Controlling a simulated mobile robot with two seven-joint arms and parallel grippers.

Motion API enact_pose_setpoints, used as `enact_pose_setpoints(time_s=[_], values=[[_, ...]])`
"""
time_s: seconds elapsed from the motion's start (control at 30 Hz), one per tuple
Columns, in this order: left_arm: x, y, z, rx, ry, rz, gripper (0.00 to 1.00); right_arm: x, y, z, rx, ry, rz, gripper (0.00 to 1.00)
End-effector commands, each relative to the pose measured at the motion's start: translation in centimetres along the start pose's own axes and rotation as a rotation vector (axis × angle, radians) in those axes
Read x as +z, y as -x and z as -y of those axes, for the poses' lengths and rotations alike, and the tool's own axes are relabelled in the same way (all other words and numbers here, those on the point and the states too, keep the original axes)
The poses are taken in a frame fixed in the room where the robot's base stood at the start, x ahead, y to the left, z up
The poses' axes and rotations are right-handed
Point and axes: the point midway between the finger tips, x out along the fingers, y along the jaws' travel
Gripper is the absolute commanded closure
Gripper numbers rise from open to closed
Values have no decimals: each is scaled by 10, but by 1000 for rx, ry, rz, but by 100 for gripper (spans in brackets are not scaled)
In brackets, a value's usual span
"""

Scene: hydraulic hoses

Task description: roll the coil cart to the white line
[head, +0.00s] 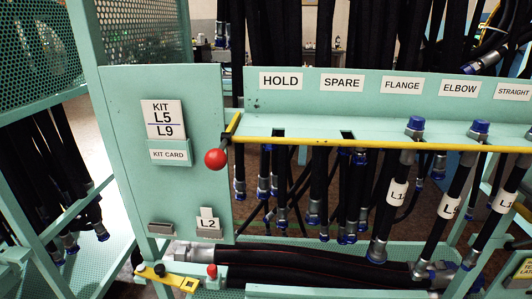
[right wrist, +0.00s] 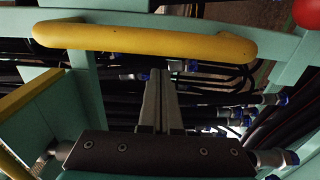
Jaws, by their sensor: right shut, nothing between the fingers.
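My right gripper (right wrist: 160,76) shows in the right wrist view, its two grey fingers shut together with nothing between them. Its tips end just below a thick yellow handle bar (right wrist: 145,40) in the picture. I cannot tell whether they touch it. I cannot make the right gripper out clearly in the head view. A teal frame with a pale panel (head: 110,110) stands in the head view, labelled KIT L5 L9. I cannot tell whether any of the frames in view is the coil cart. No white line shows clearly. My left gripper is not in view.
A teal rack with a label rail (head: 300,103) holds several hanging black hoses. A yellow bar (head: 370,143) with a red ball (head: 215,159) crosses its front. Thick hoses (head: 320,265) lie low. Another hose rack with a mesh panel (head: 40,50) stands left.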

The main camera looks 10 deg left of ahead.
Motion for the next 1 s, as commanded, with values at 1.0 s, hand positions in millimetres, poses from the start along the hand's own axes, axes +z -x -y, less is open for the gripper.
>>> enact_pose_setpoints(time_s=[1.0], values=[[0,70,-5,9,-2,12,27,-1,91,-2,-2,-2,-1,100]])
